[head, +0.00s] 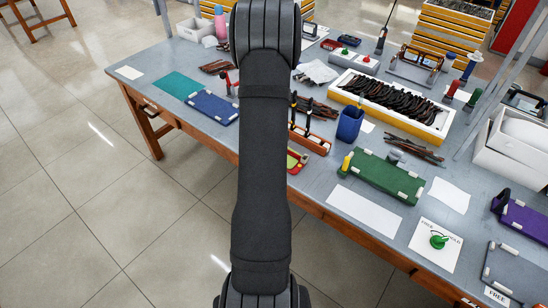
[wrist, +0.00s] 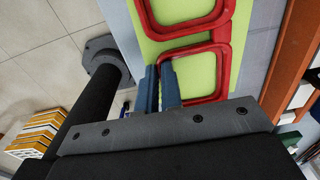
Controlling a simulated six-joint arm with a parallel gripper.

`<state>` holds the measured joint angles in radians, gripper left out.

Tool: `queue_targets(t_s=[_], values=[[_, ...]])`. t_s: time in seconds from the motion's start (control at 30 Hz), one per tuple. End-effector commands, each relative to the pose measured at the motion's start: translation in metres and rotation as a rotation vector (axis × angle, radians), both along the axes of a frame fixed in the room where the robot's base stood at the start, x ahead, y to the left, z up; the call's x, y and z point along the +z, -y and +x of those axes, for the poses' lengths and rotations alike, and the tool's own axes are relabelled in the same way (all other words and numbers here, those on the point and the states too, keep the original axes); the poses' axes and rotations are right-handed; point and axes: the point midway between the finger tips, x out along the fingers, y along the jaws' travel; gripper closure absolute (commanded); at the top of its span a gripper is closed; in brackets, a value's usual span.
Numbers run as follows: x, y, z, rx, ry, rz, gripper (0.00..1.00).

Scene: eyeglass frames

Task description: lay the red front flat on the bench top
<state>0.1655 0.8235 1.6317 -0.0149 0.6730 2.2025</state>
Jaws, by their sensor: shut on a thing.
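The red front (wrist: 222,38) shows in the wrist view as two rounded rims joined at a bridge, over a lime-green surface (wrist: 143,22). My gripper (wrist: 160,72) has its two blue fingers shut on the near end of the red front. Whether the front touches the green surface or hangs just above it, I cannot tell. In the head view a small part of the red front (head: 303,159) shows at the bench's front edge, beside my arm. My arm hides the gripper there. The grey bench top (head: 315,178) carries many other items.
A wooden rack with dark tools (head: 312,138), a blue cup (head: 349,124) and a green tray (head: 385,177) stand to the right. A white sheet (head: 363,208) and a green-knobbed item (head: 438,241) are farther right.

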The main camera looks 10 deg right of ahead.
Motion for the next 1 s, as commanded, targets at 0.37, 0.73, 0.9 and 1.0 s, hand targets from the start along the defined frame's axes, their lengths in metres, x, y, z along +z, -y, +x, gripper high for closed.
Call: queue_targets(t_s=[0.37, 0.73, 0.9, 1.0], values=[[-0.001, 0.0, 0.0, 0.0, 0.0, 0.0, 0.73], [0.037, 0.0, 0.0, 0.0, 0.005, -0.001, 0.73], [0.074, -0.001, 0.0, 0.0, 0.005, -0.001, 0.73], [0.093, -0.001, -0.001, 0.0, 0.004, -0.001, 0.73]])
